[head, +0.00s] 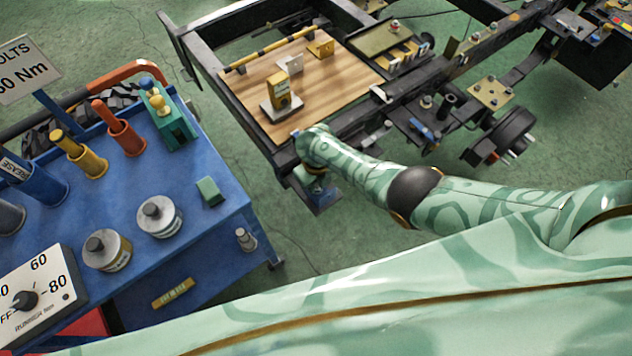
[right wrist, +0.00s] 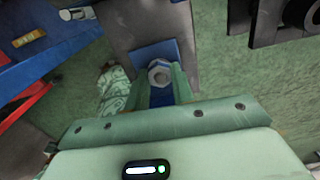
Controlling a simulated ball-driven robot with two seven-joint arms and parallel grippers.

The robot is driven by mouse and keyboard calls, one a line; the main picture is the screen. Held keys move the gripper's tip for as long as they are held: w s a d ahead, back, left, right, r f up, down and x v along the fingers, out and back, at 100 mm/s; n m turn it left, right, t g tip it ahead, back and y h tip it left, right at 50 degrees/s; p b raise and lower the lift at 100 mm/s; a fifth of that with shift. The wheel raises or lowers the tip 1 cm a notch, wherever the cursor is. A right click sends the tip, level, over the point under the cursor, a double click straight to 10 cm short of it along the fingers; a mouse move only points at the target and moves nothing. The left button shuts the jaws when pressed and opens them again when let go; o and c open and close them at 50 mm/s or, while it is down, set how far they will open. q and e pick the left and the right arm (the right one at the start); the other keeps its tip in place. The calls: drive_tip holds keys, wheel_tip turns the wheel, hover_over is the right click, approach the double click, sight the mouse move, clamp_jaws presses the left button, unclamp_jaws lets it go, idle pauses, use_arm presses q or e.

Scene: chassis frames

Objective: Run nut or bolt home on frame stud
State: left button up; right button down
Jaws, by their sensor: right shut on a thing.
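In the right wrist view a grey hex nut (right wrist: 159,72) sits between the green fingers of my right gripper (right wrist: 162,88), which is shut on it. The nut is over a blue patch on a dark frame bracket (right wrist: 135,30). I cannot tell how far it sits on a stud, as the stud's lower part is hidden. In the head view my right gripper (head: 316,180) is low at the near corner of the dark chassis frame (head: 215,85), by a bracket plate (head: 323,202); my arm hides the nut there. My left gripper is not in view.
A blue cart (head: 215,235) stands left with grease pots, round tins (head: 108,250), a dial box (head: 40,290) and a bolt (head: 246,240) at its edge. A wooden board (head: 330,85) with small parts lies on the frame. Green floor is clear between cart and frame.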

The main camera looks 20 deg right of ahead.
drive_tip(key=m, duration=0.5)
drive_tip(key=shift+s+a, duration=0.2)
drive_tip(key=shift+a, duration=0.1)
drive_tip(key=shift+m, duration=0.3)
drive_tip(key=shift+m+p, duration=0.3)
drive_tip(key=shift+m, duration=0.3)
drive_tip(key=c, duration=1.4)
unclamp_jaws()
drive_tip(key=shift+m, duration=0.3)
drive_tip(key=shift+o, duration=1.4)
drive_tip(key=shift+w+d, duration=0.1)
drive_tip(key=shift+d, duration=0.05)
drive_tip(key=shift+c, duration=1.1)
